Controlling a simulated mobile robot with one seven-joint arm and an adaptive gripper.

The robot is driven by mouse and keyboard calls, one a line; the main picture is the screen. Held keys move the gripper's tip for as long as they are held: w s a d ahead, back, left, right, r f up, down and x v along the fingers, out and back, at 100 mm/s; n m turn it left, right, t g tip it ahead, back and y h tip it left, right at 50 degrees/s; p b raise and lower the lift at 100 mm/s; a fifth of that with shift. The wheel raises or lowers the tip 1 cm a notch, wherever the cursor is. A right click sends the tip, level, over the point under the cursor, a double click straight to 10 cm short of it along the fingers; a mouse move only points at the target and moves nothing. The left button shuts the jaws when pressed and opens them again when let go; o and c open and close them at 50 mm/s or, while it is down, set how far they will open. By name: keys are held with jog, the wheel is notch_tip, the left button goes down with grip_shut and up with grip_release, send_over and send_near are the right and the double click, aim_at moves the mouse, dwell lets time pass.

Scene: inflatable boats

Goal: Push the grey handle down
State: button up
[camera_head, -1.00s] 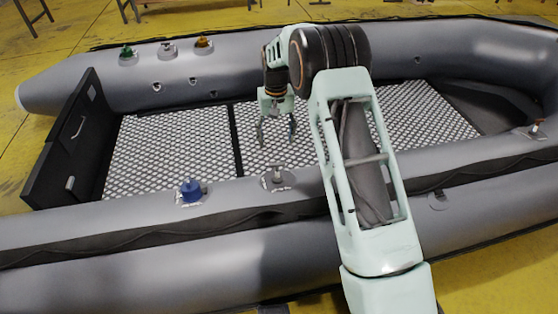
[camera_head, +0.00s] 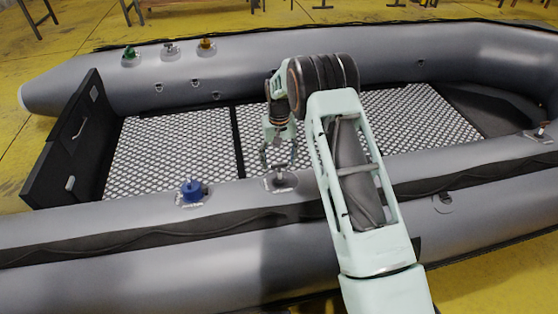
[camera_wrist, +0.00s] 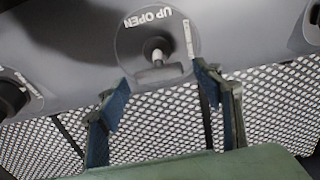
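The grey handle (camera_head: 279,181) is on a round fitting on the near tube of the boat. In the wrist view the grey handle (camera_wrist: 158,73) is a T-shaped piece on a short stem, on a round plate lettered "UP OPEN". My gripper (camera_head: 279,160) is just above and behind the handle in the head view. In the wrist view my gripper (camera_wrist: 162,80) is open and empty, with one blue-grey finger on each side of the handle. Whether the fingers touch it I cannot tell.
A blue valve (camera_head: 193,190) stands on the near tube to the left. Green (camera_head: 129,53), grey (camera_head: 169,48) and orange (camera_head: 206,45) valves stand on the far tube. The patterned floor (camera_head: 165,145) between the tubes is clear.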

aim_at(279, 164)
grip_shut()
jog(key=shift+s+f+b, duration=0.2)
jog(key=shift+f+b, duration=0.1)
jog(key=shift+f, duration=0.45)
jog(key=shift+s+f+b, duration=0.15)
jog(key=shift+f+b, duration=0.1)
jog(key=shift+f, duration=0.45)
jog(key=shift+o, duration=0.4)
grip_release()
jog(key=shift+f, duration=0.1)
notch_tip(279, 164, up, 12)
